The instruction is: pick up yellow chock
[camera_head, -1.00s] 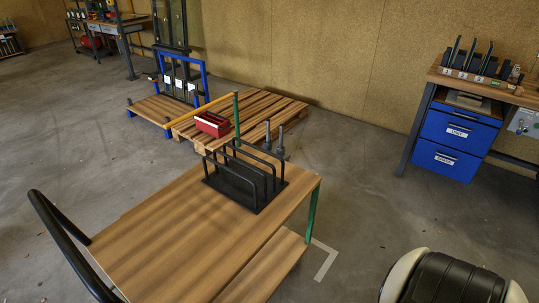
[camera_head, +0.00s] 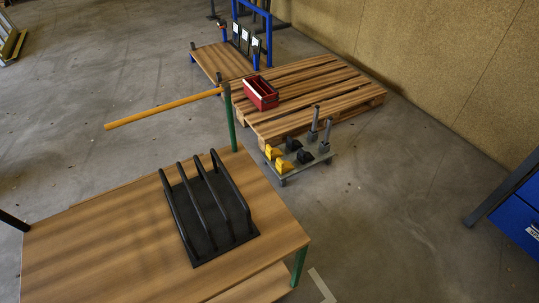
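Two yellow chocks show beyond the table, one nearer (camera_head: 284,166) and one just behind it (camera_head: 273,152). They sit at the left side of a small low grey platform (camera_head: 318,157) on the floor, beside the wooden pallet. Two black chocks, one in front (camera_head: 304,157) and one behind (camera_head: 292,144), are to the right of the yellow ones. Two grey posts stand at the platform's right side. Neither of my grippers is in view.
A wooden table (camera_head: 100,250) with a black rack (camera_head: 208,212) fills the foreground. A yellow bar (camera_head: 165,107) sticks out left from a green post (camera_head: 231,120). A red box (camera_head: 260,93) lies on the pallet (camera_head: 345,92). Open floor (camera_head: 390,220) lies right of the table.

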